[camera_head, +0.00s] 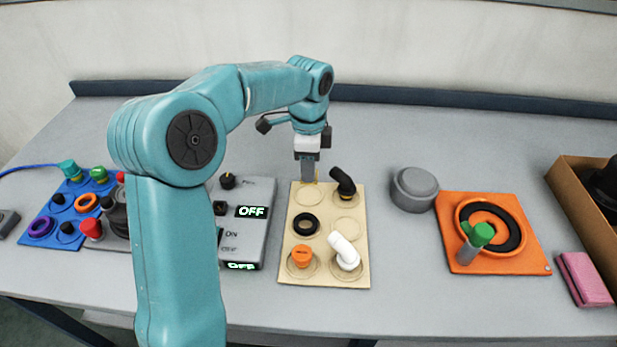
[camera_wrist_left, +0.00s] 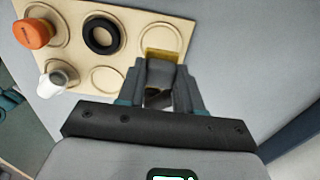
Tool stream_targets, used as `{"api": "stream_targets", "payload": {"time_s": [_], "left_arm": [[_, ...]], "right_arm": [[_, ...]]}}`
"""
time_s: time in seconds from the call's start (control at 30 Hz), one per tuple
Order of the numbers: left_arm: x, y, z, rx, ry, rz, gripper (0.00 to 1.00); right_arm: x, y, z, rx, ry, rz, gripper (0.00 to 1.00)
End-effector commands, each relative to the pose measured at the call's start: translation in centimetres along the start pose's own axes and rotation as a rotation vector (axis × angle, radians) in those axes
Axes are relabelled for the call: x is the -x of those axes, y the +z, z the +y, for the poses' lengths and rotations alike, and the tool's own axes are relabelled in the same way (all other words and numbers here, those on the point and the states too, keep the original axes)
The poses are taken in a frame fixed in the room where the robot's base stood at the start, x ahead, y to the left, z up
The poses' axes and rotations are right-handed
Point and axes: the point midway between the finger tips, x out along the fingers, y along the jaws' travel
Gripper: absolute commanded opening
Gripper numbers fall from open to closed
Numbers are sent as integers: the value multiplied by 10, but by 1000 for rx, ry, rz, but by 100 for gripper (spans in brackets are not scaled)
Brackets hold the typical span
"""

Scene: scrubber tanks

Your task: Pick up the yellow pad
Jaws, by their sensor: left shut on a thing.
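My left gripper (camera_head: 309,177) points down at the far left corner of the beige board (camera_head: 327,222). Its fingers are shut on the yellow pad, at the board's far left round recess. Only a small yellow edge of the pad shows in the head view (camera_head: 314,181). In the left wrist view the yellow pad (camera_wrist_left: 165,54) shows as a narrow strip between the fingertips (camera_wrist_left: 162,66). Most of it is hidden by the fingers. I cannot tell whether it touches the board. My right gripper is in neither view.
The board also holds a black elbow (camera_head: 342,181), a black ring (camera_head: 306,224), an orange cap (camera_head: 301,256) and a white elbow (camera_head: 344,251). A grey switch box (camera_head: 243,222) is left; a grey round tub (camera_head: 413,189) and orange plate (camera_head: 459,265) are right.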

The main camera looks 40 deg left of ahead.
Motion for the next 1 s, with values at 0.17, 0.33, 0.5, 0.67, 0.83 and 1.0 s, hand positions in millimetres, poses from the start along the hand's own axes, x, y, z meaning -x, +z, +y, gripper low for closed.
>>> {"api": "stream_targets", "payload": {"time_s": [0.17, 0.33, 0.5, 0.67, 0.83, 1.0], "left_arm": [[58, -1, -1, 1, -6, 2, 6], [98, -1, 0, 0, -3, 1, 6], [125, 0, -1, 0, -3, 1, 6], [137, 0, 0, 0, 0, -1, 6], [141, 0, 0, 0, 0, -1, 6], [141, 0, 0, 0, 0, -1, 6]], "right_arm": [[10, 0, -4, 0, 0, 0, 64], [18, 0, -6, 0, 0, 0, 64], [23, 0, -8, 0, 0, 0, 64], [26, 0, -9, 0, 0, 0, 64], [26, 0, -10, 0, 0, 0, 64], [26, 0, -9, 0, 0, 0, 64]]}}
